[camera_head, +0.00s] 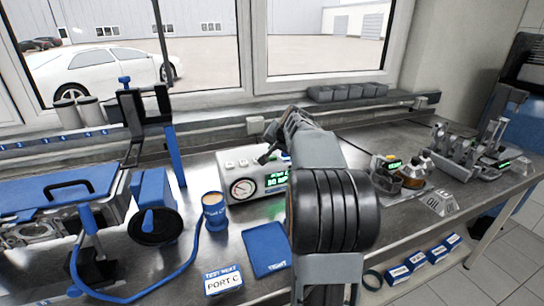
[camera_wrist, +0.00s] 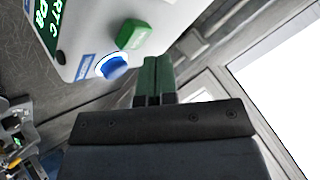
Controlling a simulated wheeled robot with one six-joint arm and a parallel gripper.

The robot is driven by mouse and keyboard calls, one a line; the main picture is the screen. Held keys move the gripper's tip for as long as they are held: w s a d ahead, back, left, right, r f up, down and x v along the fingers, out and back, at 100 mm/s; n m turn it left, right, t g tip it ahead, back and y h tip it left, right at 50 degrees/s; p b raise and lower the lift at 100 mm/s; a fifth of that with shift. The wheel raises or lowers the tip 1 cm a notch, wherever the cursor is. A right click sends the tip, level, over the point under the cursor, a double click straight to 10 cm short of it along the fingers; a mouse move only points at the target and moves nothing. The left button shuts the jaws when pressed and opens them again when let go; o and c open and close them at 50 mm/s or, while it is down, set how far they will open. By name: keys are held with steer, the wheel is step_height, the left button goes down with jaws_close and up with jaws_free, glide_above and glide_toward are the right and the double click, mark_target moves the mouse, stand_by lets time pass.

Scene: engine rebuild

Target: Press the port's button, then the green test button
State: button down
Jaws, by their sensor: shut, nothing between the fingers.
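The white test box (camera_head: 245,196) stands at the middle of the bench, with a round gauge and a lit green display (camera_head: 275,181). Small pale buttons (camera_head: 243,163) sit along its top. In the wrist view, the box (camera_wrist: 88,18) shows a green button (camera_wrist: 133,34) and a round blue button (camera_wrist: 113,67) beside a blue label I cannot read. My gripper (camera_wrist: 156,62) is shut and empty, its tips close to the green button; I cannot tell if they touch. It also shows in the head view (camera_head: 264,157) above the box. A card (camera_head: 222,282) reads "TEST NEXT PORT C".
A blue hose (camera_head: 172,277) curves across the left. Bottles (camera_head: 412,174) and metal parts stand right. The window (camera_head: 330,35) is behind the bench.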

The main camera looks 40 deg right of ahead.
mark_target(274, 156)
steer(key=shift+r, duration=0.15)
step_height(274, 156, up, 5)
steer(key=p, duration=0.4)
steer(key=shift+f, duration=0.2)
stand_by(0.5)
